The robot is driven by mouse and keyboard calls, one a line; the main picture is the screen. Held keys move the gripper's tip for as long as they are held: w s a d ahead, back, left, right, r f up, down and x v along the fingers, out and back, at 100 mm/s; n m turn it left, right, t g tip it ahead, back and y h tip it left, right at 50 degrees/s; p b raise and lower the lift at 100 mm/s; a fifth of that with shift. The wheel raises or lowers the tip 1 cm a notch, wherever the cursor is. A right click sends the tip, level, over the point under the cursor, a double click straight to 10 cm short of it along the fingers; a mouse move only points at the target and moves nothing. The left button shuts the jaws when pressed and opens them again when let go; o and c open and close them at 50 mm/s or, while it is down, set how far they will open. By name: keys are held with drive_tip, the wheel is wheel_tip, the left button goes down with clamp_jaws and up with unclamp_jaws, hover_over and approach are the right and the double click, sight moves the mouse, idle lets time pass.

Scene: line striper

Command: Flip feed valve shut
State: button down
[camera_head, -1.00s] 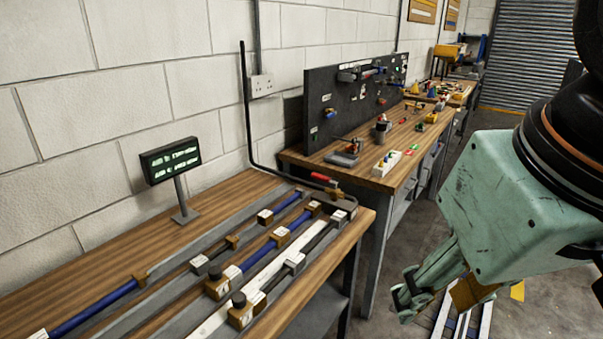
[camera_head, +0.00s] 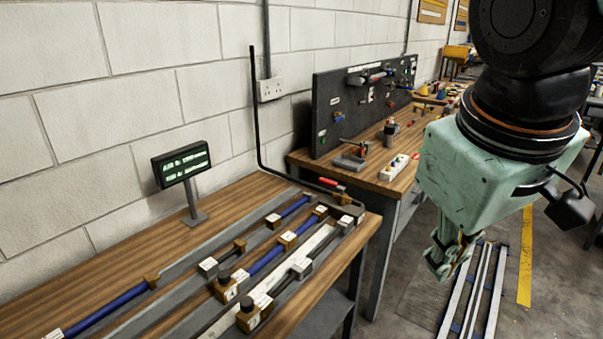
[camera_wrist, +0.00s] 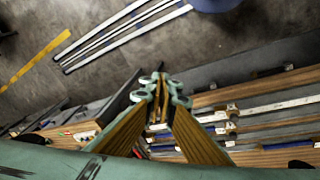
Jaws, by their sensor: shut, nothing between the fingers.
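The feed valve has a red lever handle (camera_head: 328,183) and a small brass-coloured body (camera_head: 341,188). It sits on the black pipe near the far right corner of the near bench in the head view. The lever lies roughly along the pipe. My gripper (camera_head: 438,265) hangs to the right of the valve, out past the bench edge and clear of it, with its fingers pointing down. Its fingertips (camera_wrist: 160,88) are together and empty in the wrist view. I cannot make out the valve in the wrist view.
The near bench (camera_head: 120,255) carries several blue and grey rods in blocks, and a small display (camera_head: 182,164) on a stand. A black pipe (camera_head: 256,110) rises by the wall. A second bench with a dark pegboard (camera_head: 350,115) stands behind. Open floor lies right, with rails (camera_head: 478,285).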

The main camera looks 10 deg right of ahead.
sight(332, 184)
drive_tip(key=w+r+n+h+p, duration=0.3)
drive_tip(key=w+n+p, duration=0.75)
drive_tip(key=w, duration=1.75)
drive_tip(key=w+a+f+n+t+p, duration=0.1)
drive_tip(key=w+a+f+n+p, duration=0.2)
drive_tip(key=w+a+f+n, duration=0.4)
drive_tip(key=w+a+f+n+t+h+p, duration=0.1)
drive_tip(key=w+a+f+n+t+p, duration=0.1)
drive_tip(key=w+a+f+n, duration=0.5)
drive_tip(key=shift+w+a+h+p, duration=0.3)
drive_tip(key=shift+w+a+p, duration=0.4)
drive_tip(key=shift+w, duration=2.55)
drive_tip(key=shift+d+f, duration=0.1)
drive_tip(key=shift+f, duration=0.05)
drive_tip(key=x, duration=0.9)
drive_tip(key=shift+w+d+f, duration=0.15)
drive_tip(key=shift+w+d, duration=0.05)
drive_tip(key=shift+w, duration=0.1)
drive_tip(key=shift+w+d+p, duration=0.35)
drive_tip(key=shift+w+d, duration=0.3)
drive_tip(key=shift+w, duration=0.1)
drive_tip(key=shift+w+d, duration=0.7)
drive_tip(key=shift+w, duration=0.05)
